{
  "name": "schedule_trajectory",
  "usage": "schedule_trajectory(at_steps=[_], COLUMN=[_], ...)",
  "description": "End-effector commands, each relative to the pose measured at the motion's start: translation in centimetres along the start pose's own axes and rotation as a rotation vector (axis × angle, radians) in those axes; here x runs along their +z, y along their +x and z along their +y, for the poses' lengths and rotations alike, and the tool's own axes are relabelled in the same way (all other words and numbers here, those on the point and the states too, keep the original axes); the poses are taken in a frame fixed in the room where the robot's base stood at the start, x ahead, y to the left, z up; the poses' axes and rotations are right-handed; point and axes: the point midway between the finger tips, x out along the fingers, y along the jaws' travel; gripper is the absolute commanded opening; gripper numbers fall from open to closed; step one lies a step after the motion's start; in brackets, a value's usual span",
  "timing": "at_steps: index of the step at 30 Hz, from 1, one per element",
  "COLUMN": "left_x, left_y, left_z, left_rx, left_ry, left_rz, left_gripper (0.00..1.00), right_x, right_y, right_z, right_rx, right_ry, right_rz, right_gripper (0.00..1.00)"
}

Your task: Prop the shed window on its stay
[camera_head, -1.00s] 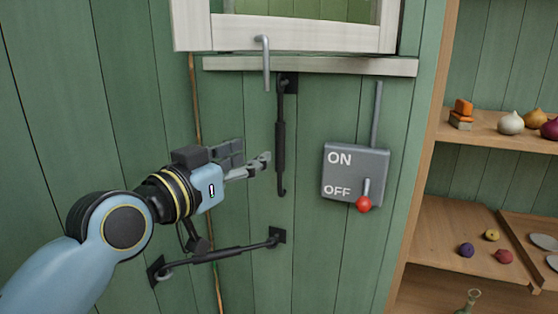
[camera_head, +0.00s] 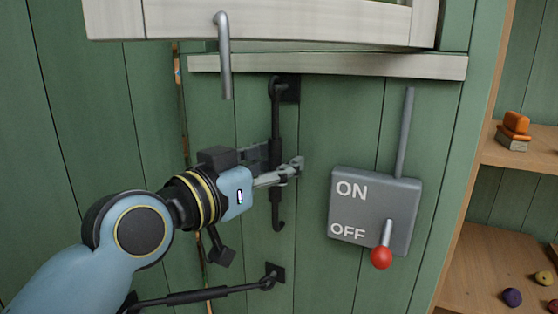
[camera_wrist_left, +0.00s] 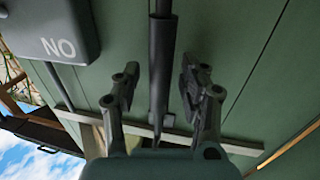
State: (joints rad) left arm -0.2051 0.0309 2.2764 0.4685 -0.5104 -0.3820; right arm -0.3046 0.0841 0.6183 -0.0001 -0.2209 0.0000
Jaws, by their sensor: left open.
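The shed window's white frame (camera_head: 290,22) is at the top of the head view, above a pale sill (camera_head: 330,65). A grey bent handle (camera_head: 224,60) hangs from its lower rail. The black stay (camera_head: 276,112) hangs straight down from a bracket (camera_head: 286,88) under the sill, with a hook at its lower end. My left gripper (camera_head: 278,162) is open at the stay's middle, and part of the stay is hidden there. In the left wrist view, the stay (camera_wrist_left: 161,70) runs between the two spread fingers (camera_wrist_left: 160,85), with gaps on both sides. My right gripper is not in view.
A grey ON/OFF switch box (camera_head: 375,212) with a red-knobbed lever (camera_head: 381,257) is on the wall right of the stay. A second black rod (camera_head: 215,292) runs level below my left arm. Shelves (camera_head: 500,260) with small items are at the far right.

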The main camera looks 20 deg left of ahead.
Motion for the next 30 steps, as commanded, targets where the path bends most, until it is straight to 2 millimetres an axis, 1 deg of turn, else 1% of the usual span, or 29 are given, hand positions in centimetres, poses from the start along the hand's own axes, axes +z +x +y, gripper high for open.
schedule_trajectory(at_steps=[2, 7, 12, 16, 30], left_x=[0.0, 0.0, 0.0, 0.0, 0.0], left_y=[0.0, 0.0, 0.0, 0.0, 0.0], left_z=[0.0, 0.0, 0.0, 0.0, 0.0], left_rx=[0.0, 0.0, 0.0, 0.0, -0.001], left_ry=[0.0, 0.0, 0.0, 0.0, 0.001], left_rz=[0.0, 0.0, 0.0, 0.0, 0.0], left_gripper=[0.43, 0.22, 0.0, 0.0, 0.0], right_x=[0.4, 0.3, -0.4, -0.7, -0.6], right_y=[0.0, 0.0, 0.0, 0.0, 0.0], right_z=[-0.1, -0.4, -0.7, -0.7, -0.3], right_rx=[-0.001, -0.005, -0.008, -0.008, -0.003], right_ry=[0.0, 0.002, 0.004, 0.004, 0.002], right_rz=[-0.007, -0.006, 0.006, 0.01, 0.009], right_gripper=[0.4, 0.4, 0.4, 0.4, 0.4])
